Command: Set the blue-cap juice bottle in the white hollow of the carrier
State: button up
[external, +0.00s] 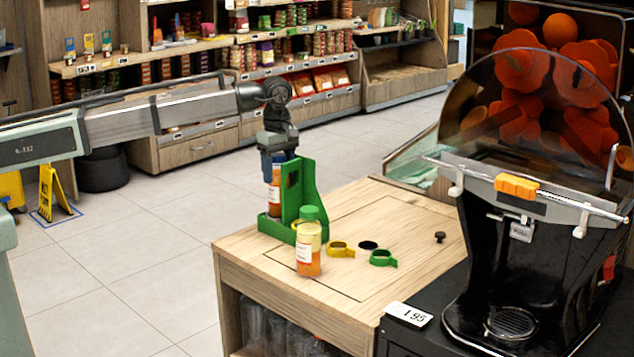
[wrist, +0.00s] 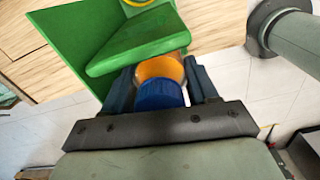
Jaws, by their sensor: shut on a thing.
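The blue-cap juice bottle (external: 274,193) is upright at the left side of the green carrier (external: 307,185) in the external view, with orange juice and a white label. Its lower end is close to the carrier's base; I cannot tell whether it rests there. My gripper (external: 278,158) is above the carrier, pointing down, shut on the bottle's top. In the wrist view the blue cap (wrist: 160,94) sits between the fingers of my gripper (wrist: 162,82), beside the green carrier wall (wrist: 130,52). The carrier's white hollow is not visible.
A green-cap bottle (external: 309,245) stands in front of the carrier on the wooden counter (external: 250,262). The juicer (external: 530,240) stands at the far right.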

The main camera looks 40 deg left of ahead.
aim_at(279, 184)
jog(key=shift+f, duration=1.95)
jog(key=o, duration=1.3)
jog(key=shift+f, duration=0.1)
notch_tip(279, 184, up, 12)
jog(key=shift+r, duration=0.15)
